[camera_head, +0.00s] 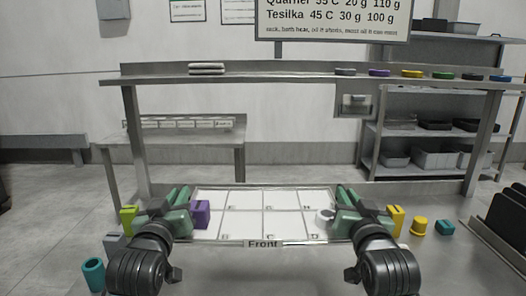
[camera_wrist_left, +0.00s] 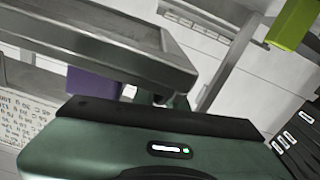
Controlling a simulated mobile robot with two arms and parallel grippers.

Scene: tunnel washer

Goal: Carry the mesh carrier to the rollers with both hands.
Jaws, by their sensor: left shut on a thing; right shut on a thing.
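The carrier (camera_head: 247,202) is a pale, shallow tray split into lettered cells, with a "Front" label on its near edge. It lies level in front of me; I cannot tell whether it touches the steel worktop. My left gripper (camera_head: 183,208) is shut on its left side, and my right gripper (camera_head: 345,208) is shut on its right side. The jaws hide the gripped edges. A purple block (camera_head: 201,214) is in a left cell, and a small whitish round piece (camera_head: 325,215) is by the right gripper. I cannot identify the rollers with certainty.
A low steel table (camera_head: 170,140) with a row of small pale panels stands behind left. A raised shelf (camera_head: 290,70) spans the back. Lime (camera_head: 127,219) and teal (camera_head: 93,274) pieces stand left; yellow (camera_head: 419,226) and teal (camera_head: 445,228) pieces stand right. Dark racks (camera_head: 508,225) are far right.

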